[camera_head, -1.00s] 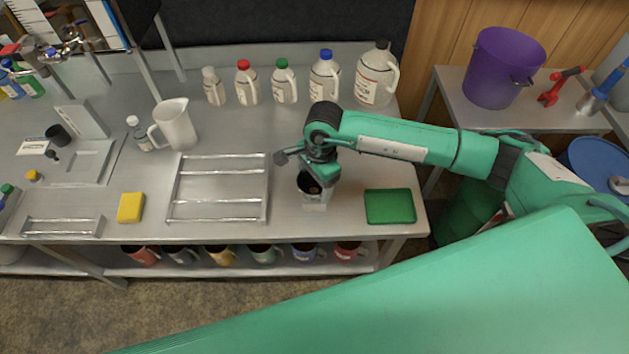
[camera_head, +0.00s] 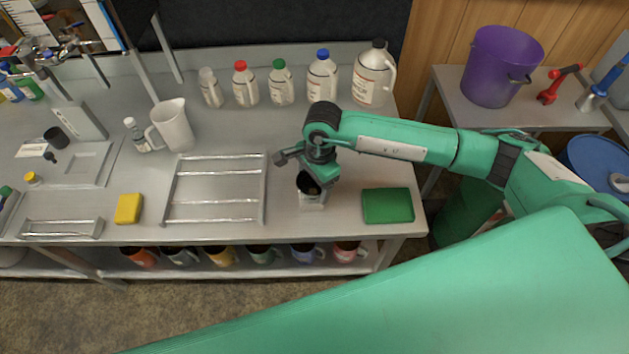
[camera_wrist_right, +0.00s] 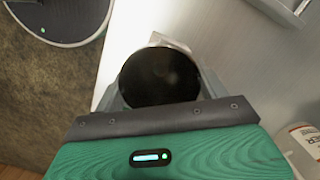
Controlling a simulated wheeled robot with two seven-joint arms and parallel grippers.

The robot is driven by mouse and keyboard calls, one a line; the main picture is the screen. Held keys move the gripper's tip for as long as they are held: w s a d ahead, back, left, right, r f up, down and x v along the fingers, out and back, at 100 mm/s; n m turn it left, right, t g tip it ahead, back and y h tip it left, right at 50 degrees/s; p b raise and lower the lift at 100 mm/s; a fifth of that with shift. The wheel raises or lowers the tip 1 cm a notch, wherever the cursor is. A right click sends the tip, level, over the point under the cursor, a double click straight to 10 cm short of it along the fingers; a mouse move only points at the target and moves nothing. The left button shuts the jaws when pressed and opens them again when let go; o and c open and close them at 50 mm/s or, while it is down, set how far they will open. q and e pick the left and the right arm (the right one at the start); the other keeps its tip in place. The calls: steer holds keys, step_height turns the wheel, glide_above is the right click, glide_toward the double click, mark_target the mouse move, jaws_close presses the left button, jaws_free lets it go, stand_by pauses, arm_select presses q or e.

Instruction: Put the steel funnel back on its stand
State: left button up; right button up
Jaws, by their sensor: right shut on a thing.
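The steel funnel (camera_head: 308,184) shows in the head view as a small round piece with a dark mouth, low over the front of the steel bench. My right gripper (camera_head: 312,180) is shut on it and partly hides it. In the right wrist view the funnel's dark round mouth (camera_wrist_right: 160,77) lies between the fingers of the gripper (camera_wrist_right: 162,92). A small pale stand (camera_head: 312,200) shows just below the funnel, and a pale corner of it appears past the rim in the wrist view (camera_wrist_right: 172,42). Whether the funnel touches the stand I cannot tell. My left gripper is not in view.
A green pad (camera_head: 388,206) lies right of the stand, and a wire rack (camera_head: 215,190) stands left of it. Several jugs and bottles (camera_head: 322,77) line the back. A white pitcher (camera_head: 173,125) stands further left. The bench front edge is close.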

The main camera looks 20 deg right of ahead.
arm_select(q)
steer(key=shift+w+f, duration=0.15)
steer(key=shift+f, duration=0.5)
arm_select(e)
steer(key=shift+d+f, duration=0.1)
steer(key=shift+f, duration=0.4)
steer(key=o, duration=1.1)
steer(key=shift+c, duration=0.2)
steer(key=shift+w+a+r+p, duration=0.15)
steer(key=shift+r+p, duration=0.25)
steer(key=shift+r, duration=0.55)
steer(key=shift+w+a+r+p, duration=0.15)
steer(key=shift+r+p, duration=0.25)
steer(key=shift+r, duration=0.55)
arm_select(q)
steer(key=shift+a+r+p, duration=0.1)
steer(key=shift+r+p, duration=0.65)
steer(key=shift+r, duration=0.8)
arm_select(e)
steer(key=shift+s+r, duration=0.1)
steer(key=shift+r, duration=1.7)
